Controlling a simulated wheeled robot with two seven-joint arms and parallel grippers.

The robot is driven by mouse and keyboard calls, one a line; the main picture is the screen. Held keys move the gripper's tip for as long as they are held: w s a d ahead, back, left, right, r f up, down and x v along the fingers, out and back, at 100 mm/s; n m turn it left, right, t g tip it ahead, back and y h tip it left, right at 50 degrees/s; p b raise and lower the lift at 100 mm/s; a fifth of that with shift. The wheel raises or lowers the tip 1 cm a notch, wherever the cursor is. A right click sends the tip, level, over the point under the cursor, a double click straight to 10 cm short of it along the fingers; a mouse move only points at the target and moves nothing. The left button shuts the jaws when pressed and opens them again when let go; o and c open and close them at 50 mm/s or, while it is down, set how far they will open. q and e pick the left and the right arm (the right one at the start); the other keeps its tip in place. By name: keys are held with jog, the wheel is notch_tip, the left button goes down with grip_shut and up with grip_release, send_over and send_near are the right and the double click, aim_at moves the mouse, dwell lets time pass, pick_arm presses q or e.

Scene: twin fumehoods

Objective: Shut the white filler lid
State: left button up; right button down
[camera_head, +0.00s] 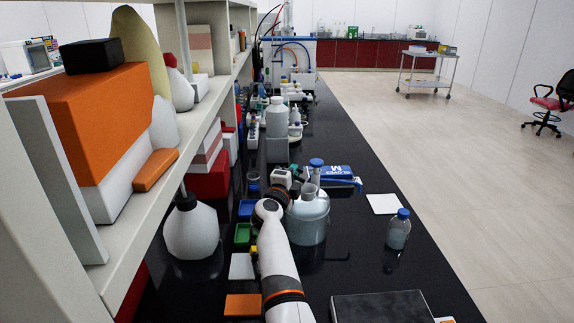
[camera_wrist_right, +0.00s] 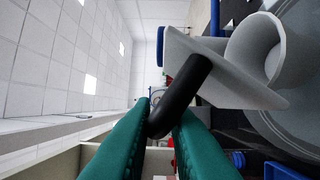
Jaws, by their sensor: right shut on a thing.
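The white filler lid (camera_wrist_right: 222,78) is a flat plate tilted up beside the round white filler neck (camera_wrist_right: 262,45) in the right wrist view. A black rod-like handle (camera_wrist_right: 185,90) comes off the lid. My right gripper (camera_wrist_right: 162,118) has green fingers shut on this handle, one on each side. The lid is hard to make out there. My left gripper is out of view.
A white jug (camera_head: 190,230) stands left, under the loaded shelf (camera_head: 150,195). A dark box (camera_head: 382,308) is at the front. The bench between box and tank is mostly clear.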

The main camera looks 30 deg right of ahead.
aim_at(308, 174)
jog(key=d+m+y+p, duration=0.1)
jog(key=m+p, duration=0.1)
jog(key=p, duration=0.1)
jog(key=s+d+m+g+p, duration=0.1)
jog(key=m+p, duration=0.1)
jog(key=p, duration=0.2)
jog(key=d+m+y+p, duration=0.1)
jog(key=m+p, duration=0.1)
jog(key=p, duration=0.1)
jog(key=shift+s+d+r+m+y+p, duration=0.3)
jog(key=shift+s+d+m+p, duration=0.05)
jog(key=shift+d+m, duration=0.05)
jog(key=shift+s+d+f+m+p, duration=0.1)
jog(key=shift+d+f+m+p, duration=0.15)
jog(key=shift+m+p, duration=0.2)
jog(key=shift+f, duration=0.15)
jog(key=c, duration=1.7)
grip_release()
jog(key=shift+o, duration=1.1)
jog(key=shift+s+d+f, duration=0.1)
jog(key=shift+d+f, duration=0.05)
